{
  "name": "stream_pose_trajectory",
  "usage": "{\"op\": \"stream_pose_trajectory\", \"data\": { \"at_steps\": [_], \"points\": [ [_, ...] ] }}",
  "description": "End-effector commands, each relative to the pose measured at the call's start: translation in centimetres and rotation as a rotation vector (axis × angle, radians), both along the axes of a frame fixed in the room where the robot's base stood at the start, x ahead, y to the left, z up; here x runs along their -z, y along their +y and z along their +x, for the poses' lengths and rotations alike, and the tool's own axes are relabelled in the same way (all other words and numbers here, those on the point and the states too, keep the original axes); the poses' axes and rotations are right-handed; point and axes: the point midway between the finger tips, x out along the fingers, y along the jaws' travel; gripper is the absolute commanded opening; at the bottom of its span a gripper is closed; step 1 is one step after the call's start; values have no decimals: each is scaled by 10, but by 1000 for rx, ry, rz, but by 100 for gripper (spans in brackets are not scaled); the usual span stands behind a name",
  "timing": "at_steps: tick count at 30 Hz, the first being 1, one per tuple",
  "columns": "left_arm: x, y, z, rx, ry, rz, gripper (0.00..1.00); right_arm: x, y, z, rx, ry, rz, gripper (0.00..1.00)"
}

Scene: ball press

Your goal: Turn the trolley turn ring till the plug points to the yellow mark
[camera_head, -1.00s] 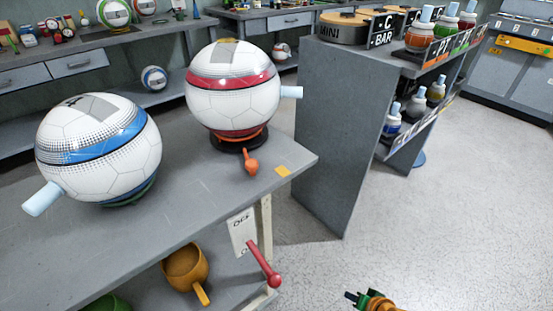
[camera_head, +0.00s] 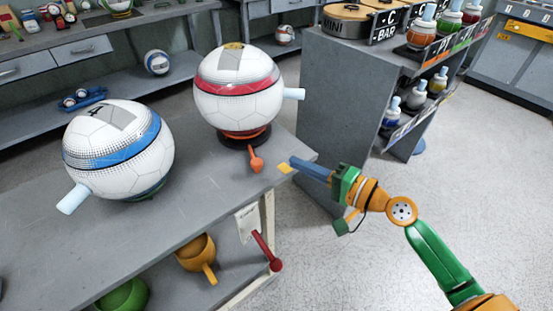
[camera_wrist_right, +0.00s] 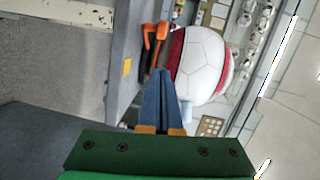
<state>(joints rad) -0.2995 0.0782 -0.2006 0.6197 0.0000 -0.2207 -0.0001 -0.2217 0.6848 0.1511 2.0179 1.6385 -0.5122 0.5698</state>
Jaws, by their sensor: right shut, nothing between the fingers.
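A white ball with a red band (camera_head: 237,92) sits on a black base with an orange turn ring (camera_head: 243,133). The ring's orange handle (camera_head: 256,162) points to the front. The ball's pale blue plug (camera_head: 294,94) points right. The yellow mark (camera_head: 285,169) is a square at the tabletop's right end. My right gripper (camera_head: 293,160) is shut and empty, its blue fingertips close to the mark and right of the handle, apart from the handle. In the right wrist view, the fingertips (camera_wrist_right: 160,74) appear below the orange handle (camera_wrist_right: 149,48), beside the ball (camera_wrist_right: 201,66). My left gripper is out of view.
A second ball with a blue band (camera_head: 118,150) and its own plug stands at left on the grey table (camera_head: 200,185). A red lever (camera_head: 264,252) and orange cup (camera_head: 197,254) are below the tabletop. A grey shelf unit (camera_head: 335,105) stands behind my right gripper.

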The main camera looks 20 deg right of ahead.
Motion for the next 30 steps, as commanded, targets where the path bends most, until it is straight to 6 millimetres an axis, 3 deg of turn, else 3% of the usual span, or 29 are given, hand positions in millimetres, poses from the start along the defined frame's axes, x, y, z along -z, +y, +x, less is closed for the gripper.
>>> {"op": "stream_pose_trajectory", "data": {
  "at_steps": [3,10,30],
  "points": [
    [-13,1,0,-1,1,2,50,-3,15,19,1,-2,2,0],
    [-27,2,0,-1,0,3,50,5,44,24,1,1,2,0],
    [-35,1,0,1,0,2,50,6,59,27,4,1,2,0]
  ]
}}
